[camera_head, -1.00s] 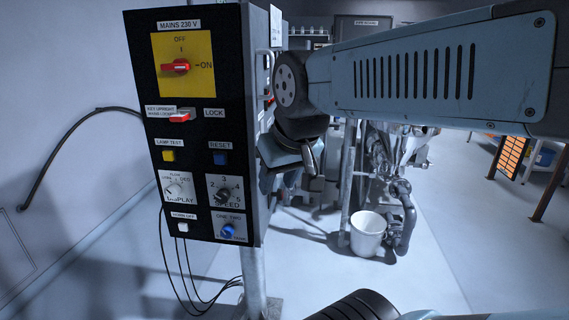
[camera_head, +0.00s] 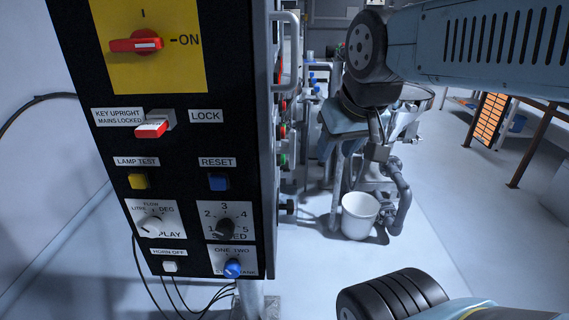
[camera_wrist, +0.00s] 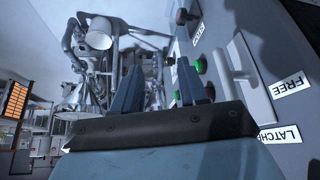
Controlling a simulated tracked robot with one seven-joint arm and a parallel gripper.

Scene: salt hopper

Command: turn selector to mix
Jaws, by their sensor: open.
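I cannot read the word "mix" on any control. In the wrist view a dark knob (camera_wrist: 184,17) sits on the cabinet's side face beside a label too blurred to read. A black knob (camera_head: 288,207) also sticks out from the cabinet's side in the head view; I cannot tell whether it is the same one. My gripper (camera_wrist: 158,84) is open and empty, its two blue-grey fingers pointing up the wrist picture, left of the side controls and apart from the dark knob. In the head view my gripper is right of the cabinet, partly hidden by my arm.
The cabinet front (camera_head: 185,190) carries a red mains switch (camera_head: 137,45), a speed knob (camera_head: 224,228) and a blue tank knob (camera_head: 232,267). Its side has a green button (camera_wrist: 200,66) and a handle (camera_wrist: 236,62) near FREE and LATCHED labels. A white bucket (camera_head: 360,215) stands on the floor.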

